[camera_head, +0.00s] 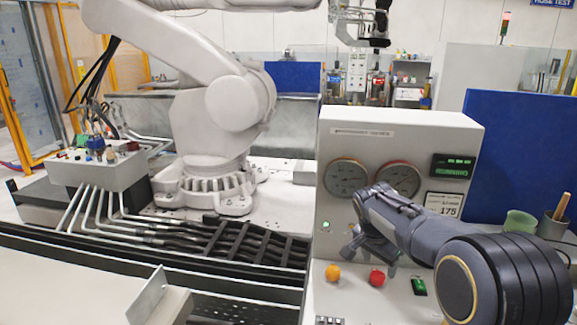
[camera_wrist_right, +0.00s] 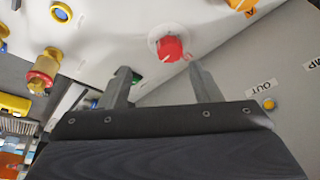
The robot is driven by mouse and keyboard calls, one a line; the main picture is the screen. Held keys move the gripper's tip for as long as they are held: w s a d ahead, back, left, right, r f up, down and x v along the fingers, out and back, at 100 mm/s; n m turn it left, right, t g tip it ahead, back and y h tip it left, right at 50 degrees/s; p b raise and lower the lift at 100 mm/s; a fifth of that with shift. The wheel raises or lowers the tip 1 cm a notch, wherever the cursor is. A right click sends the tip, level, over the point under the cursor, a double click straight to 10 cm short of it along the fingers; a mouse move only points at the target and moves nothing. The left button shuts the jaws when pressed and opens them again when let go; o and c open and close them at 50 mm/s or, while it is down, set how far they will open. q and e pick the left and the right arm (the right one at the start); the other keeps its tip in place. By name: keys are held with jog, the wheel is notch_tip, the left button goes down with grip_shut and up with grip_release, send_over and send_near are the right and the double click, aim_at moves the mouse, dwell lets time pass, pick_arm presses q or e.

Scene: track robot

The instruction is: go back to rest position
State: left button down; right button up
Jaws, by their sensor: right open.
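My right gripper (camera_head: 367,262) is open and empty in front of the control panel (camera_head: 395,130) in the head view. It is above the yellow button (camera_head: 333,272) and the red knob (camera_head: 377,278). In the right wrist view the two fingers of my right gripper (camera_wrist_right: 162,82) are spread apart. The red knob (camera_wrist_right: 170,48) shows beyond them, near the right fingertip; I cannot tell the exact gap. My left gripper is not in view.
A green cup (camera_head: 519,224) stands at the right. A large white robot arm (camera_head: 225,105) stands at the left behind black cable trays (camera_head: 240,243).

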jog(key=s+r+n+t+y, duration=0.1)
jog(key=s+n+y, duration=0.15)
jog(key=s, duration=0.55)
jog(key=s+r+n+y, duration=0.2)
jog(key=s+y, duration=0.1)
jog(key=s, duration=0.6)
jog(key=s+a+f+n+t, duration=0.1)
jog(key=s+a+n, duration=0.1)
jog(key=s, duration=0.6)
jog(key=s+a+f+n+t+y, duration=0.1)
jog(key=s+a+f+n, duration=0.1)
jog(key=s, duration=0.5)
jog(key=shift+s+a+n, duration=0.35)
jog(key=shift+a+n, duration=0.2)
jog(key=shift+a, duration=0.5)
